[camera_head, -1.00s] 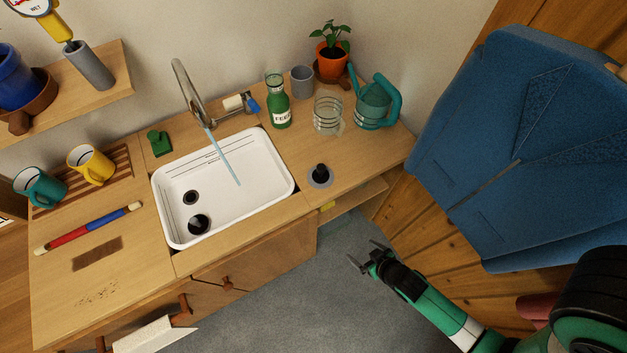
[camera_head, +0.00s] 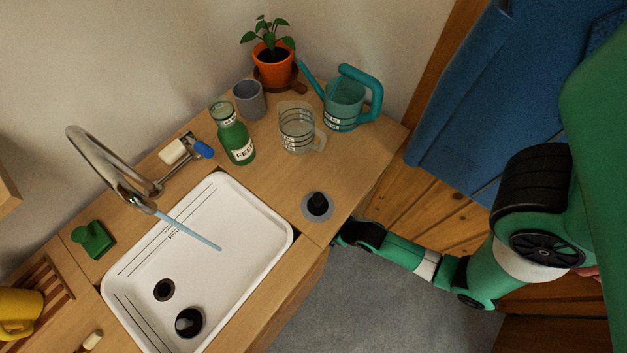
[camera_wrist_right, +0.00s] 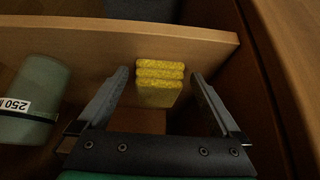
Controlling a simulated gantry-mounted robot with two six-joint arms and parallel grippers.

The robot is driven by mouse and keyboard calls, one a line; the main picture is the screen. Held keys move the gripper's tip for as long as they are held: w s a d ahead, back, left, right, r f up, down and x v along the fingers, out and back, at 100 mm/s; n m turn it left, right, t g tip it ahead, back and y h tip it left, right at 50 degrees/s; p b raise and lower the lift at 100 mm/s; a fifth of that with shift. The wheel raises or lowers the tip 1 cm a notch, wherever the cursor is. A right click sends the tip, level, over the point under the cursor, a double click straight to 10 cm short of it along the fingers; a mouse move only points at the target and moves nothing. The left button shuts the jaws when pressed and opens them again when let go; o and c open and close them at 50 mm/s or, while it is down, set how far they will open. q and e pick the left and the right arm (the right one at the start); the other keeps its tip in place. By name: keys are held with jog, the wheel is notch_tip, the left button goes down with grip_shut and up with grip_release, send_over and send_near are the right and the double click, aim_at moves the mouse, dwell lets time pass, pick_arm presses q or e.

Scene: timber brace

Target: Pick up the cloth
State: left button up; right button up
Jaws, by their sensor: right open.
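A yellow, folded, layered thing (camera_wrist_right: 160,82), which looks like the folded cloth, lies on the wooden shelf in the right wrist view. My right gripper (camera_wrist_right: 157,76) is open, with one finger on each side of the yellow thing. There is a visible gap on both sides, and I cannot tell how far away it is in depth. In the head view my right arm reaches in under the counter's right end, where the counter hides the gripper and the yellow thing. My left gripper is not in view.
A grey-green container (camera_wrist_right: 28,100) with a "250" label lies left of my gripper in the right wrist view. A wooden board (camera_wrist_right: 90,45) runs across behind. On the counter (camera_head: 265,190) stand a watering can (camera_head: 342,105), a glass jug (camera_head: 297,130) and a green bottle (camera_head: 233,138).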

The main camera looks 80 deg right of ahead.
jog(key=w, duration=0.1)
jog(key=w+d+b, duration=0.1)
jog(key=w, duration=0.1)
jog(key=w+d, duration=0.1)
jog(key=w, duration=0.1)
jog(key=shift+w+d+f, duration=0.1)
jog(key=shift+w+d, duration=0.1)
jog(key=shift+w+d+f+b, duration=0.1)
jog(key=shift+w+f+b, duration=0.05)
jog(key=shift+f+b, duration=0.5)
jog(key=shift+r, duration=0.2)
jog(key=shift+c, duration=0.2)
jog(key=c, duration=1.1)
jog(key=shift+r, duration=0.1)
